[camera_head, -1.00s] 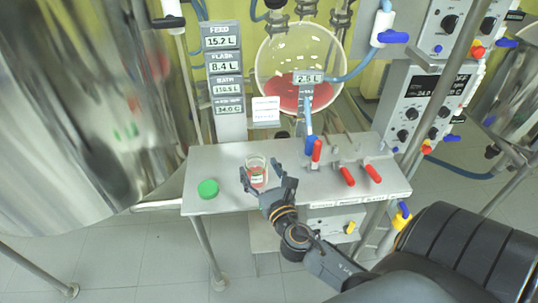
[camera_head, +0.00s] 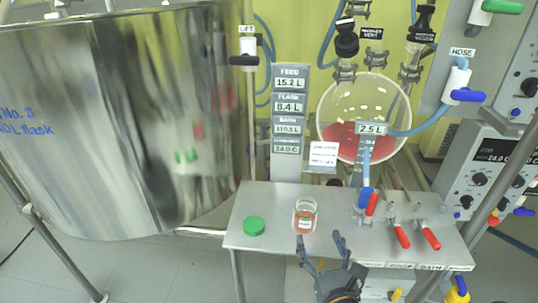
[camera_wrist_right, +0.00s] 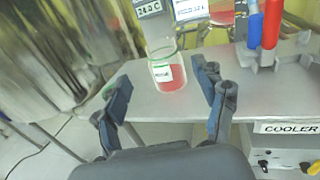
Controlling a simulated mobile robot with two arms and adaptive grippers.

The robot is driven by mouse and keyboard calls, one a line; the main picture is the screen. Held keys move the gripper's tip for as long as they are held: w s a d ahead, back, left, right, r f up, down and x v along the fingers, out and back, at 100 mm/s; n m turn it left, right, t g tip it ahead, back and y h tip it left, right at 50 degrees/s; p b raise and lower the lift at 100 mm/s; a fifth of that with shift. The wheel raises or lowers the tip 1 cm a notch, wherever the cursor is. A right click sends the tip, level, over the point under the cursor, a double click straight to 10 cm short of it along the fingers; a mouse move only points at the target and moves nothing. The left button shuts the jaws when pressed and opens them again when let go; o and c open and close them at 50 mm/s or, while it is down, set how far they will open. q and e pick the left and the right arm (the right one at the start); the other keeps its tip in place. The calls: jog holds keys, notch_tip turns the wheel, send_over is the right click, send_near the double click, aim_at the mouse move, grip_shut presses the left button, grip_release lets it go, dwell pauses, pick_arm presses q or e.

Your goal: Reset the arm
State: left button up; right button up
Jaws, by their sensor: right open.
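My right gripper (camera_head: 322,252) is open and empty at the front edge of the metal table, just in front of a small glass jar (camera_head: 305,216). The jar stands upright on the table and holds red liquid. It also shows in the right wrist view (camera_wrist_right: 167,70), beyond and between the open fingers (camera_wrist_right: 165,112), apart from them. A green lid (camera_head: 254,226) lies on the table to the left of the jar. My left gripper is not in view.
Red-handled valves (camera_head: 401,236) stand on the right of the table. A round flask (camera_head: 364,110) with red liquid hangs behind it. A large shiny vessel (camera_head: 120,120) fills the left. Control boxes (camera_head: 490,170) stand at right.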

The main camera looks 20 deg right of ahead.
jog(key=s+d+f+m+g+h, duration=0.1)
jog(key=s+f+m+g, duration=0.25)
jog(key=m, duration=0.65)
jog(key=s+d+f+m+g, duration=0.15)
jog(key=f+m+g, duration=0.35)
jog(key=m, duration=0.6)
jog(key=s+a+f+m+g+y, duration=0.55)
jog(key=s+a+m, duration=0.4)
jog(key=a, duration=0.25)
notch_tip(320, 180, down, 26)
jog(key=s+g, duration=0.1)
jog(key=s, duration=0.1)
jog(key=s+d+f+g, duration=0.1)
jog(key=s+d+f, duration=0.2)
jog(key=s+f, duration=1.2)
jog(key=shift+s+d, duration=0.15)
jog(key=shift+s, duration=0.3)
